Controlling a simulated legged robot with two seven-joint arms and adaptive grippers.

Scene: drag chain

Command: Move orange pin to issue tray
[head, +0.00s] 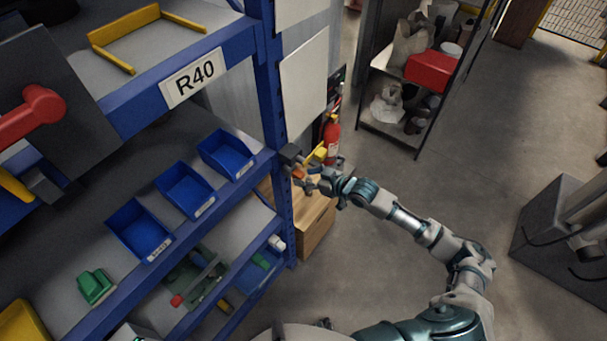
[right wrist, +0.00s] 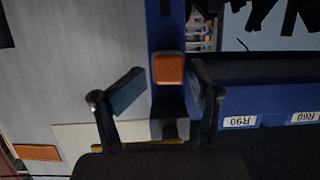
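A small orange piece, which looks like the orange pin (head: 298,173), shows beside the blue rack post in the head view. In the right wrist view the orange pin (right wrist: 168,69) is a rounded block between the two fingers, nearer the right one. My right gripper (head: 307,180) reaches in from the right to the post. In the right wrist view my right gripper (right wrist: 166,92) has its fingers spread, with a clear gap on the left of the pin. I cannot tell whether the right finger touches it. My left gripper is out of view. No tray is clearly identifiable as the issue tray.
The blue rack post (head: 270,95) stands close to the gripper, with a dark block (head: 291,155) and a yellow bar (head: 317,155) there. Blue bins (head: 140,229) line the rack shelf. A fire extinguisher (head: 331,135) and a wooden box (head: 316,222) are behind. Open floor lies right.

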